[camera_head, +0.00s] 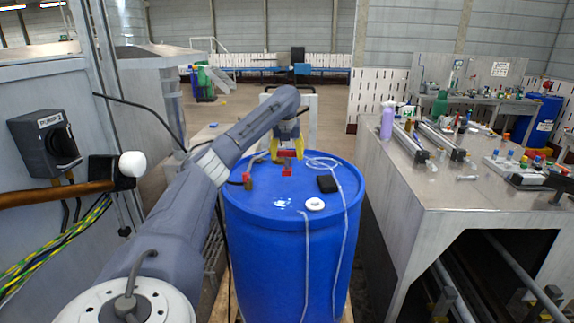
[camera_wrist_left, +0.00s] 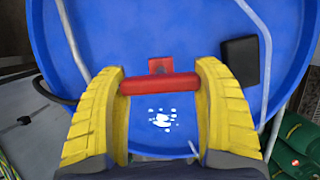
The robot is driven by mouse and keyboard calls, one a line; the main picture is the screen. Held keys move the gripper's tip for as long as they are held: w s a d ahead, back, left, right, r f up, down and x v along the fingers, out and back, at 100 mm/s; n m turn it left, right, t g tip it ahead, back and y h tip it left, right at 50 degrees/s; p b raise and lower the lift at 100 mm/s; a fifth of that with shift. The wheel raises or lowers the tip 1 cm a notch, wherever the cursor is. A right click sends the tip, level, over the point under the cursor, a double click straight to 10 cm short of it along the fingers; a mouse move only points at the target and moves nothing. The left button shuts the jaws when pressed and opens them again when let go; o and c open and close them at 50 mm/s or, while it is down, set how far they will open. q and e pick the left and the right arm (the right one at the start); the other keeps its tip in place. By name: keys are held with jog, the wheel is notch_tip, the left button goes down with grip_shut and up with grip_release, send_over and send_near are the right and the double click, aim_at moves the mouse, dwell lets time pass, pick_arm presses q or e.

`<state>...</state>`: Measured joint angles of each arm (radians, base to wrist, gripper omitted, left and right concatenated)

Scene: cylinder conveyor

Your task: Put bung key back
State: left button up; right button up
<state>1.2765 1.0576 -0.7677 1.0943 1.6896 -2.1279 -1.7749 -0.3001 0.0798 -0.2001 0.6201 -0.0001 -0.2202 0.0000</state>
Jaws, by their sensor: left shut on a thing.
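A red T-shaped bung key (camera_head: 286,168) is over the top of the blue drum (camera_head: 293,250). My left gripper (camera_head: 287,150) is shut on its crossbar above the drum lid. In the left wrist view the red crossbar of the bung key (camera_wrist_left: 160,84) lies across between the yellow fingers (camera_wrist_left: 162,100), with a red block part behind it. Whether the key's lower end touches the lid is unclear. A round white cap (camera_head: 315,204) lies on the near right part of the lid. My right gripper is out of view.
A black box (camera_head: 327,184) and a thin pale hose (camera_head: 340,262) lie on the drum. A small red fitting (camera_head: 247,181) is at its left. A grey workbench (camera_head: 430,192) with tools stands right. Green containers (camera_wrist_left: 298,148) show in the wrist view.

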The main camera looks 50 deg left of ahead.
aim_at(287, 160)
pick_arm(q)
jog(key=shift+f, duration=2)
jog(key=shift+f, duration=0.15)
jog(key=o, duration=1.7)
jog(key=v, duration=1.2)
jog(key=shift+a, duration=0.1)
